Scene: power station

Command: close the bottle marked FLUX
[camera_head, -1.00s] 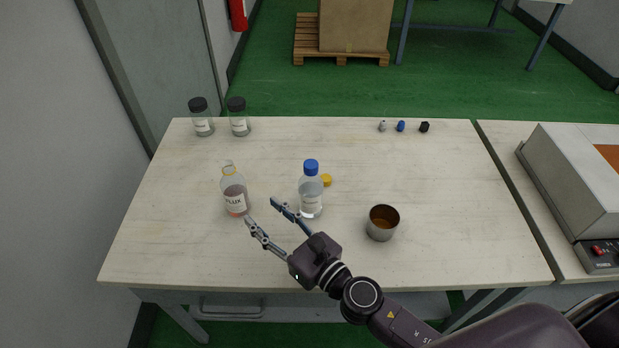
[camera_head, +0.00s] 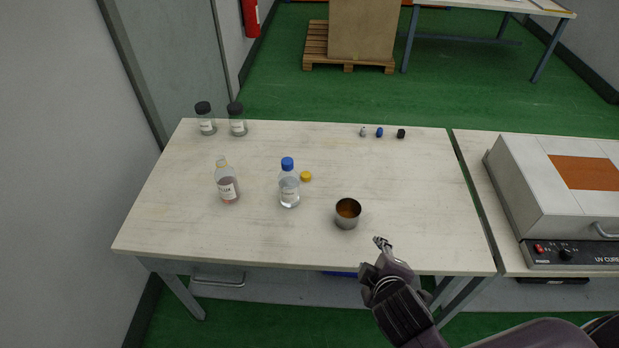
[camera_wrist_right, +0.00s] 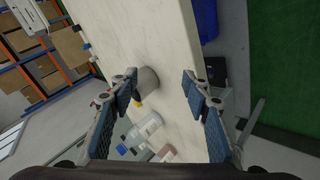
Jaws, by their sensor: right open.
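The FLUX bottle (camera_head: 228,188) stands upright at the left of the table, clear with a pinkish liquid at its bottom. Its top is an orange-yellow neck with no clear cap on it. A yellow cap (camera_head: 306,176) lies on the table beside a clear bottle with a blue cap (camera_head: 289,188). My right gripper (camera_head: 381,241) is at the table's front edge, right of the metal cup, away from the bottles. In the right wrist view its two fingers (camera_wrist_right: 168,88) are spread with nothing held between them. My left gripper is not in view.
A metal cup (camera_head: 347,214) stands near the front. Two dark-capped jars (camera_head: 237,121) stand at the back left. Several small items (camera_head: 380,132) lie at the back right. A UV curing box (camera_head: 555,195) is on the adjoining table. The table's middle right is clear.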

